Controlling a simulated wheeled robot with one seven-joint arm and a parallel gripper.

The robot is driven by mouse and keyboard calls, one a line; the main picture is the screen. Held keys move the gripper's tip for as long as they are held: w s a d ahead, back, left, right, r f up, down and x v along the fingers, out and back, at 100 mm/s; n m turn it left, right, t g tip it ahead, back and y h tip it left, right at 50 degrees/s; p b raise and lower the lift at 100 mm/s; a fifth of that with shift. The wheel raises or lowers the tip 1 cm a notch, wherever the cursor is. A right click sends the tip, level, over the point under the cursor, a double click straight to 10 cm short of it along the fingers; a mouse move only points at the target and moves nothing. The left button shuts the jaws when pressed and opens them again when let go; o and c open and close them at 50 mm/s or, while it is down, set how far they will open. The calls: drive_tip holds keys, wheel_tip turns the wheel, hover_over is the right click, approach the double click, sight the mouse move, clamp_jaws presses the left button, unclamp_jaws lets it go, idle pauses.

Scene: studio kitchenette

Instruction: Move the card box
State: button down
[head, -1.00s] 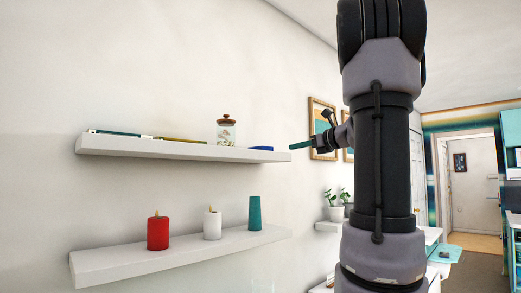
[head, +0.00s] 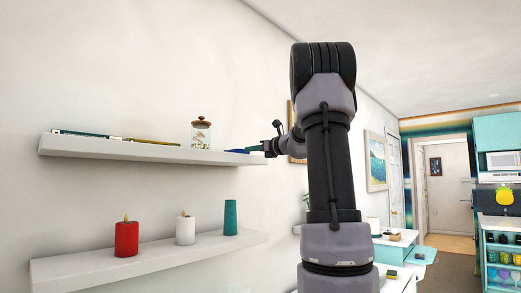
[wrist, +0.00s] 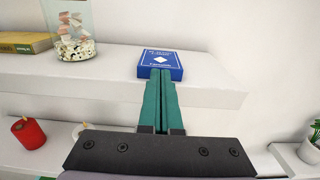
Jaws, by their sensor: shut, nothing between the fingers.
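The card box (head: 235,151) is a small blue box lying flat near the right end of the upper shelf (head: 150,152). In the wrist view the card box (wrist: 160,60) shows white print and a white diamond on its top. My gripper (wrist: 161,73) has teal fingers pressed together with nothing between them. Their tips are at the near edge of the card box; I cannot tell whether they touch it. In the head view my gripper (head: 248,150) comes in from the right at shelf height, close against the box.
A lidded glass jar (head: 201,134) stands left of the card box, with flat books (head: 150,141) further left. Shelf around the box is bare.

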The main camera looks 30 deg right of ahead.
sight(235, 151)
drive_tip(key=shift+w+a, duration=0.25)
drive_tip(key=shift+w, duration=0.25)
drive_tip(key=x, duration=0.8)
drive_tip(key=shift+w, duration=0.25)
